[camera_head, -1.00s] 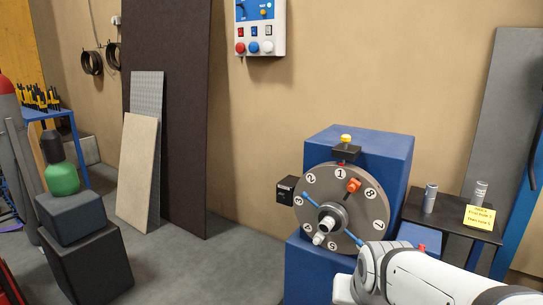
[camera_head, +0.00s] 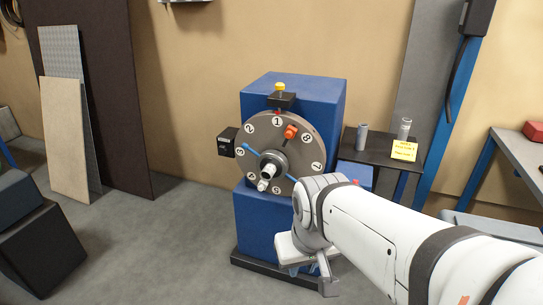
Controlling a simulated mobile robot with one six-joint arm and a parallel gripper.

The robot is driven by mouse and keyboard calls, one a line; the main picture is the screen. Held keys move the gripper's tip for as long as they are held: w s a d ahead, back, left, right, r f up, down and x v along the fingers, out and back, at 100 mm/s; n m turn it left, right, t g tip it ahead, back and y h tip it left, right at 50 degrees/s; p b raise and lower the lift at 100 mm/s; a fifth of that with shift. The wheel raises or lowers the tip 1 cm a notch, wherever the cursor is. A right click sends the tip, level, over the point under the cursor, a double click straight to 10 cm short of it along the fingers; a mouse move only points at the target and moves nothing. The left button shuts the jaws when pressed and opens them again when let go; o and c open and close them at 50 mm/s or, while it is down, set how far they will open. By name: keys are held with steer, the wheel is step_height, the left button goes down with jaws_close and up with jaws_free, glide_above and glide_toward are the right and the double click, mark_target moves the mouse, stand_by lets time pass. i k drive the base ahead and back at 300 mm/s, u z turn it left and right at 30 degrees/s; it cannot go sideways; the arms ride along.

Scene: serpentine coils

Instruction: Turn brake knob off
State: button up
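No part in view is readably labelled as the brake knob, so I cannot tell which it is. A blue machine (camera_head: 290,90) carries a round grey numbered disc (camera_head: 300,150). A yellow knob (camera_head: 280,87) sits on a black block above the disc. A red-orange knob (camera_head: 290,131) is on the disc's upper right. A small black box (camera_head: 227,142) is at its left. The wall control panel shows only its bottom edge (camera_head: 186,1) at the top. My gripper (camera_head: 308,263) is in front of the machine, below the disc, partly hidden by my wrist; its opening is unclear.
A black side table (camera_head: 377,150) right of the machine holds two grey cylinders and a yellow note (camera_head: 404,150). Boards lean on the wall at left. Dark boxes (camera_head: 40,255) stand at lower left. The floor between is clear.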

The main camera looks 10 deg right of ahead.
mark_target(222, 149)
steer(key=u, duration=0.05)
steer(key=k, duration=0.5)
steer(key=u, duration=0.35)
steer(key=i, duration=1.4)
steer(key=z, duration=0.3)
